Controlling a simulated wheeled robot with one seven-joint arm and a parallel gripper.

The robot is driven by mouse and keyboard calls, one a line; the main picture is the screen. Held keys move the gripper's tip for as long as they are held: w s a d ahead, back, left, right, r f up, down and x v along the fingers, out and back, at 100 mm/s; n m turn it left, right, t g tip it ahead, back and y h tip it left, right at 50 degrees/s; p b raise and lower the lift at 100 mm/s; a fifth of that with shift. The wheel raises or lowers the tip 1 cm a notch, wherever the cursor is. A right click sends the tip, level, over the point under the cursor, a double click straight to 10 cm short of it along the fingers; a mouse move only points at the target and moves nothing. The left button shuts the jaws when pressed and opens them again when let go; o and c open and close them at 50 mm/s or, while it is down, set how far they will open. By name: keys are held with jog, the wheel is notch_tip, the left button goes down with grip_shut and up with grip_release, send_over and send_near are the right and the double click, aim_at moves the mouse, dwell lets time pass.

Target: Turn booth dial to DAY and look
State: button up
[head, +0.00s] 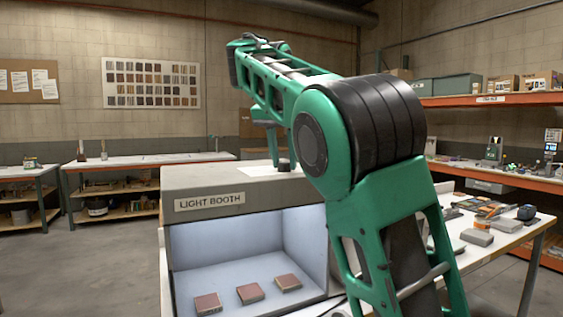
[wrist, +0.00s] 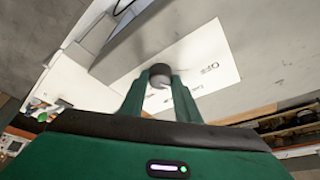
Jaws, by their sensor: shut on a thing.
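The light booth (head: 245,200) stands at the centre of the head view, with three reddish-brown sample blocks (head: 251,292) on its lit, bluish-white floor. Its dial is a dark round knob (wrist: 160,73) on a white label plate (wrist: 208,48) on the booth's top; the knob also shows small in the head view (head: 284,165). My gripper (wrist: 160,84) points at the plate with its two green fingers shut on the knob, one on each side. Small print on the plate shows beside the knob, upside down and partly hidden by a finger. I cannot tell which setting the knob points to.
My arm covers the booth's right side. A workbench (head: 508,228) with tools and small items stands to the right, below an orange-edged shelf (head: 480,100). Benches (head: 140,160) line the back wall under a board of swatches (head: 151,83). The floor at the left is clear.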

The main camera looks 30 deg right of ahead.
aim_at(279, 173)
jog(key=shift+w+m, duration=0.1)
jog(key=shift+m, duration=0.3)
jog(key=o, duration=1)
jog(key=shift+w, duration=0.1)
jog(key=shift+o, duration=0.2)
jog(key=v, duration=0.7)
jog(key=shift+r, duration=0.2)
jog(key=shift+a, duration=0.1)
